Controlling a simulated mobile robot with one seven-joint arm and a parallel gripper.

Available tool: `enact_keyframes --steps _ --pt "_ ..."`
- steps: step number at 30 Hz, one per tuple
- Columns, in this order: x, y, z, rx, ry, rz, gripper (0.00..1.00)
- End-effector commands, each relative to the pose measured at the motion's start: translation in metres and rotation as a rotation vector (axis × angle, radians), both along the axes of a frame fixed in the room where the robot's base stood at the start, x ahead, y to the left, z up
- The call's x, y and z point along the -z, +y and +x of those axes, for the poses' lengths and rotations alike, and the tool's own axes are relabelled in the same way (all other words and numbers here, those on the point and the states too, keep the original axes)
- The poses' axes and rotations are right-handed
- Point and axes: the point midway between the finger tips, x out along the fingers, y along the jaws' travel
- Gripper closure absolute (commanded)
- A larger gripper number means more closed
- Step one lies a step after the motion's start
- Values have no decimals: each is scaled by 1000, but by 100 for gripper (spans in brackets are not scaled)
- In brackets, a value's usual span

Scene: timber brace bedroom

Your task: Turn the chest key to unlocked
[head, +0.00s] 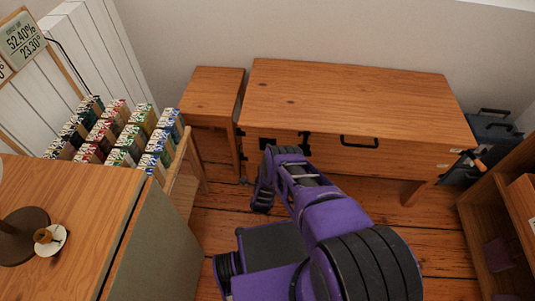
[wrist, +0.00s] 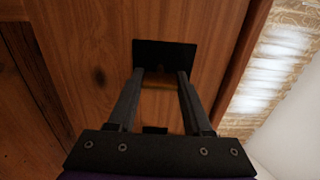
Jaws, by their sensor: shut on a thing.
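The wooden chest (head: 345,95) stands against the wall in the head view, with a black lock plate (head: 267,143) on the left of its front. In the wrist view the black plate (wrist: 165,52) is straight ahead on the wood. My gripper (wrist: 163,76) has both fingers reaching to this plate and is shut on a small brass-brown piece, seemingly the chest key (wrist: 160,82). The fingertips hide most of it, so I cannot tell how far it is turned. In the head view my purple arm hides the fingertips.
A small wooden side table (head: 213,95) stands left of the chest. A rack of boxes (head: 120,130) and a wooden desk (head: 70,215) are on the left. A wooden shelf (head: 490,205) and a dark case (head: 490,135) are on the right. Some floor before the chest is bare.

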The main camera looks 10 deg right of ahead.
Motion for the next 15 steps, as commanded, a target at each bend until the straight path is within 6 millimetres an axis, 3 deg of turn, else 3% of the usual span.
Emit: enact_keyframes --steps 9,10,15 --pt "-2 -1 2 2 -5 3 100" --pt "-2 -1 2 2 -5 3 48" --pt "-1 -1 1 1 -4 2 20"
